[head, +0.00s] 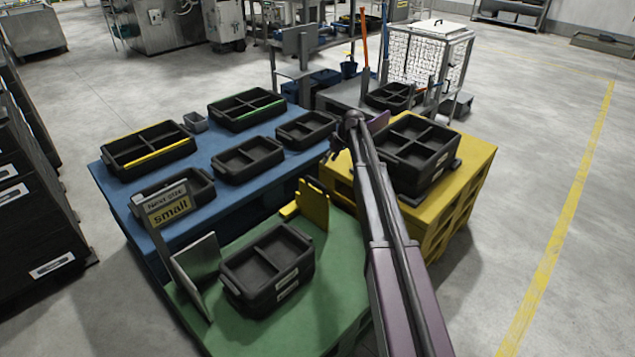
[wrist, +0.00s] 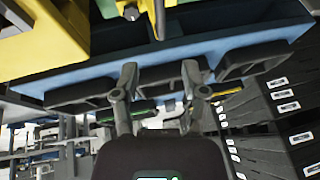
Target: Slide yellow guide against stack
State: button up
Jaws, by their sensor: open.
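The yellow guide (head: 314,206) is an upright plate with a low foot on the green pallet (head: 325,310). It stands behind and right of the stack of black divided crates (head: 268,272), with bare green surface between them. My gripper shows in the wrist view (wrist: 160,78), open with nothing between its fingers. In the head view my arm reaches past the right of the stack and ends near the yellow pallet's corner. The gripper is small and partly hidden there, apart from the guide.
A grey upright plate (head: 198,270) and a "small" sign (head: 170,210) stand left of the stack. A blue pallet (head: 222,190) holds several black crates behind. A yellow pallet (head: 470,190) bears another black stack (head: 415,150) right of my arm. Floor is clear farther right.

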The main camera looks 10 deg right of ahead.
jog(key=shift+b+x, duration=5.15)
jog(key=shift+x, duration=0.8)
grip_shut()
